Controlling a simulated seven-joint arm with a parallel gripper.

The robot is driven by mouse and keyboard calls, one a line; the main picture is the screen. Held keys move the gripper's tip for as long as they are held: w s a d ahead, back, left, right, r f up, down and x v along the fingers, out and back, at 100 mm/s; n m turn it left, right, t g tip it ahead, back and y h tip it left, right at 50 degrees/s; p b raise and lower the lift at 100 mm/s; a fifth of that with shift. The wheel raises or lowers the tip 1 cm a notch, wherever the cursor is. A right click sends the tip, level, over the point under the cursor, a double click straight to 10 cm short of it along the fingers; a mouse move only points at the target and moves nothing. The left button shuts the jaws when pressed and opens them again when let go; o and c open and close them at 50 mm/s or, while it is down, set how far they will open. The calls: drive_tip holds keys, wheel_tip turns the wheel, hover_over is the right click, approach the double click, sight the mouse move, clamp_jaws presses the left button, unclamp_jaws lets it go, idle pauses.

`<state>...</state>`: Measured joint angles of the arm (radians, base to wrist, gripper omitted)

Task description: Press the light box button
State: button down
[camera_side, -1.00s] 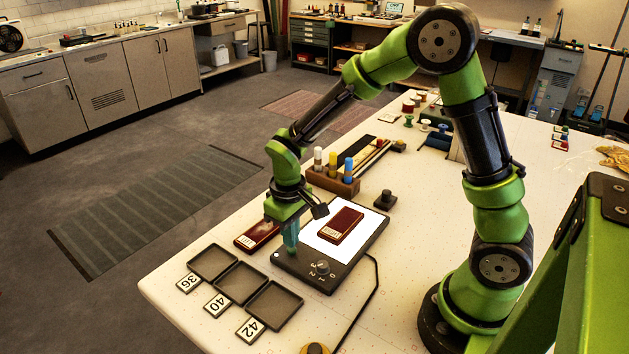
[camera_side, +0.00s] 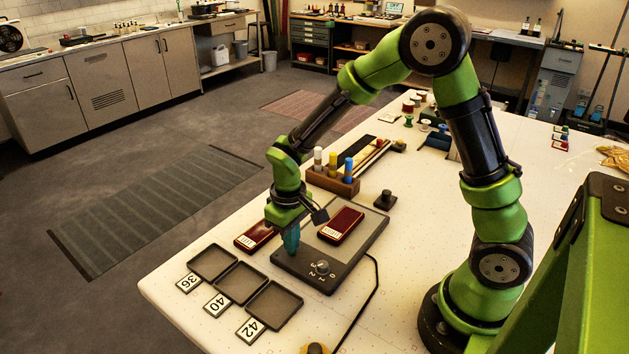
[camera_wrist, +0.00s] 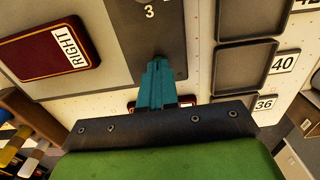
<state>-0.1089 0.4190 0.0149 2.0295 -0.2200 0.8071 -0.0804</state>
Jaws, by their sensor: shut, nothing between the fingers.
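The light box (camera_side: 309,269) lies flat on the table, and its panel (camera_side: 367,222) is grey and unlit. A dial (camera_side: 322,267) with numbers sits on its front strip. My gripper (camera_side: 291,252) is shut and empty, with its teal fingertips pointing down at the left end of that strip. In the wrist view the fingertips (camera_wrist: 157,66) are over the dark strip. The button is hidden beneath them, and I cannot tell whether they still touch it. A dark red case (camera_side: 341,225) lies on the panel; its label reads RIGHT in the wrist view (camera_wrist: 47,53).
A second red case (camera_side: 256,235) lies left of the light box. Trays (camera_side: 240,282) marked 36, 40 and 42 stand in front. A wooden rack of bottles (camera_side: 333,180) stands behind, and a black knobbed block (camera_side: 385,200) to the right. A cable (camera_side: 374,290) runs frontward.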

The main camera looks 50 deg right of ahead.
drive_tip(key=shift+r, duration=3.3)
drive_tip(key=shift+s+f, duration=0.2)
drive_tip(key=s+d+r+m+t+y, duration=0.1)
drive_tip(key=s+r+m+t+y, duration=0.1)
drive_tip(key=s+r+m+t, duration=0.2)
drive_tip(key=shift+s+r+t, duration=1.6)
drive_tip(key=shift+s+r, duration=2.8)
drive_tip(key=shift+r, duration=0.9)
drive_tip(key=shift+d, duration=0.1)
